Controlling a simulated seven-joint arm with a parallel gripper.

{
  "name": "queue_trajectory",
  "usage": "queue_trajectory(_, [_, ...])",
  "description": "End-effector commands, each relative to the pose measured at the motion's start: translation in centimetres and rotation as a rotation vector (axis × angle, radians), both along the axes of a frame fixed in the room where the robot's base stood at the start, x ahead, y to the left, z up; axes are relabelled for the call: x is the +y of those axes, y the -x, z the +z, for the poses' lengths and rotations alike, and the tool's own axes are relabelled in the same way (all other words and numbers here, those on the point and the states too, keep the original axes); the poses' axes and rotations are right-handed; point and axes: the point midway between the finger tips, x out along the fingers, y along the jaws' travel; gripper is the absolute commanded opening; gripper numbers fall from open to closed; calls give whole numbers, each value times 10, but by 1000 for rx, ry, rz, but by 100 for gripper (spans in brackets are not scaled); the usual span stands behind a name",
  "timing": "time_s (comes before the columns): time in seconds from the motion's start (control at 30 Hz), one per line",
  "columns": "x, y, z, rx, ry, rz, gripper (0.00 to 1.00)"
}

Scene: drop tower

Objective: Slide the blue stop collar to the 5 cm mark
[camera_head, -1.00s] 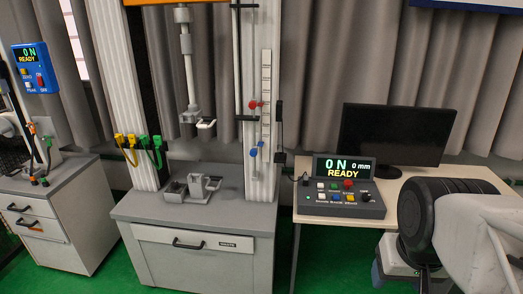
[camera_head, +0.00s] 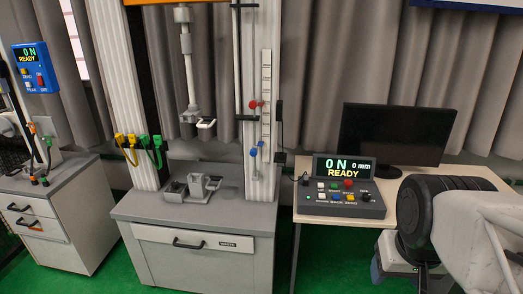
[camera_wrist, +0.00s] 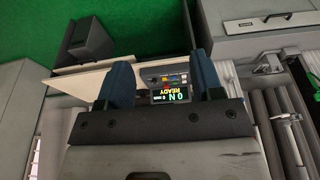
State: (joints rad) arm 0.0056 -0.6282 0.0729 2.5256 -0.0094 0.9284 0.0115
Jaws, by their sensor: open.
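The blue stop collar (camera_head: 253,152) sits low on a thin vertical rod at the right column of the test frame in the head view. A red collar (camera_head: 253,104) sits higher on the same rod. A pale scale strip (camera_head: 266,92) with marks runs upright just right of the rod; its numbers are too small to read. My gripper (camera_wrist: 163,62) shows in the wrist view with two dark blue fingers spread apart and nothing between them. It is well away from the collars, which I cannot make out in the wrist view.
A control console (camera_head: 340,190) reading 0 N, 0 mm, READY stands on the desk right of the frame, before a dark monitor (camera_head: 393,135). A grey fixture (camera_head: 192,188) stands on the frame's base.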

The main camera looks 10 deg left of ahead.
Motion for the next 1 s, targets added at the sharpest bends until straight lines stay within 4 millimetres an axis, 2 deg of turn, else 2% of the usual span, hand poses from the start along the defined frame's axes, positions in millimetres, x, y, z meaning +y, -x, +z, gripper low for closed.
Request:
queue_trajectory(0.17, [5,-29,3,-48,2,41,60])
queue_trajectory(0.27, [11,-58,6,-99,6,80,60])
queue_trajectory(0.67, [53,-217,15,-392,45,280,60])
queue_trajectory(1.0, [104,-344,7,-652,111,426,60])
